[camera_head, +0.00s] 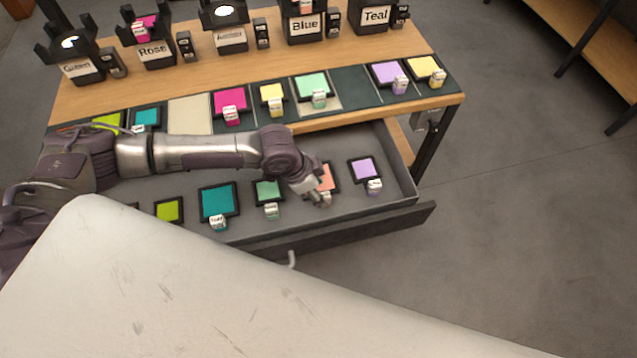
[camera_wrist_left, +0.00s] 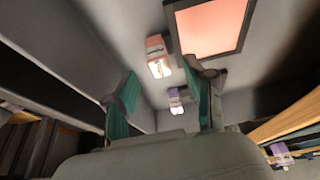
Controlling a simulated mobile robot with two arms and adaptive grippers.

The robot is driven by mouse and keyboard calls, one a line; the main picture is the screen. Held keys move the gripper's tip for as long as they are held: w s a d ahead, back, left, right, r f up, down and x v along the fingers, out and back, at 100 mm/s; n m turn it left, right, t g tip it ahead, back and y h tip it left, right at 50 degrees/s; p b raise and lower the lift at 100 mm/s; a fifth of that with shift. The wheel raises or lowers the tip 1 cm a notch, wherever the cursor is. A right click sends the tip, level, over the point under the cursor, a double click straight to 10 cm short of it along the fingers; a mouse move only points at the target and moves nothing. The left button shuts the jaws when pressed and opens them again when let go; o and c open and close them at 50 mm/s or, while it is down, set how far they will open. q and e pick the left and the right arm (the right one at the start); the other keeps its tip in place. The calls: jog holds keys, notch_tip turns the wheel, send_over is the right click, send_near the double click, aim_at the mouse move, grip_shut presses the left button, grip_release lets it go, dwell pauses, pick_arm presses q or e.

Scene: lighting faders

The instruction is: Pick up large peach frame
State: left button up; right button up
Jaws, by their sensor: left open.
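The large peach frame (camera_head: 326,176) lies in the open grey drawer, a dark-edged square with a peach face and a small labelled tab. My left gripper (camera_head: 318,198) reaches over it and hides part of it in the head view. In the left wrist view the peach frame (camera_wrist_left: 211,27) is at the top, beyond and to the right of the open fingers, with its peach tab (camera_wrist_left: 158,56) beside it. My left gripper (camera_wrist_left: 165,95) is open with teal finger pads, and nothing is seen held between them. My right gripper is not in view.
The drawer (camera_head: 407,180) also holds a lilac frame (camera_head: 365,168), a mint frame (camera_head: 267,191), a teal frame (camera_head: 217,200) and a lime frame (camera_head: 168,210). More frames lie on the wooden table's dark strip (camera_head: 345,88) above. Labelled stands line the back.

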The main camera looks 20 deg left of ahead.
aim_at(324, 195)
pick_arm(q)
jog(key=x, duration=0.3)
jog(key=shift+w+d+f, duration=0.1)
jog(key=shift+d+f, duration=0.05)
jog(key=shift+f, duration=0.2)
grip_shut()
